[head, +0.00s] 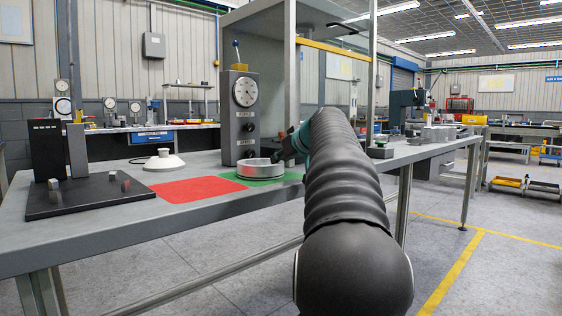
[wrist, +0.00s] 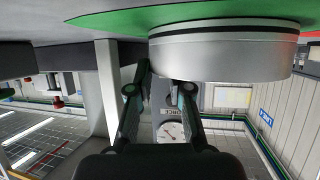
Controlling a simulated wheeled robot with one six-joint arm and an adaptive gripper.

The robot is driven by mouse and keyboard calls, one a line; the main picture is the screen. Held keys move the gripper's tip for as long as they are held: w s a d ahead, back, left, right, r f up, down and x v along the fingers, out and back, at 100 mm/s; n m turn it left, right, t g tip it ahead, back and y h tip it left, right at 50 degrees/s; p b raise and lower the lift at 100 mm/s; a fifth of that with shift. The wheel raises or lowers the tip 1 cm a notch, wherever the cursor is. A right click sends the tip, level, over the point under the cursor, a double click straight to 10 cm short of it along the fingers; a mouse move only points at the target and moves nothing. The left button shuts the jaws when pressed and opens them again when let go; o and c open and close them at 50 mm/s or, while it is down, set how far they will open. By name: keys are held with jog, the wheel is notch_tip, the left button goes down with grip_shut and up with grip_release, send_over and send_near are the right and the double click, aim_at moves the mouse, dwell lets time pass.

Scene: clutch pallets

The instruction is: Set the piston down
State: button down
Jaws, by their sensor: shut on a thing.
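The piston (head: 258,171) is a short silver cylinder, upright at the left edge of the green patch (head: 284,178) on the grey bench. In the wrist view the piston (wrist: 222,55) has a dark ring near its base, and the green surface (wrist: 118,16) lies right against it; I cannot tell if a thin gap remains. My gripper (head: 281,156) reaches in from the right in the head view, partly hidden by my arm. In the wrist view my gripper (wrist: 162,82) is shut on the piston's near wall.
A red patch (head: 197,189) lies left of the piston. A grey gauge stand (head: 240,118) rises close behind it. A white conical part (head: 164,160) and a black fixture (head: 86,192) stand further left. Bench posts and an overhead frame stand near my arm.

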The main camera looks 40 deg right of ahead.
jog(key=c, duration=1.5)
grip_release()
jog(key=shift+f, duration=0.1)
jog(key=o, duration=0.4)
jog(key=shift+s+r, duration=0.1)
jog(key=shift+r, duration=0.2)
jog(key=v, duration=1.1)
jog(key=shift+s, duration=0.35)
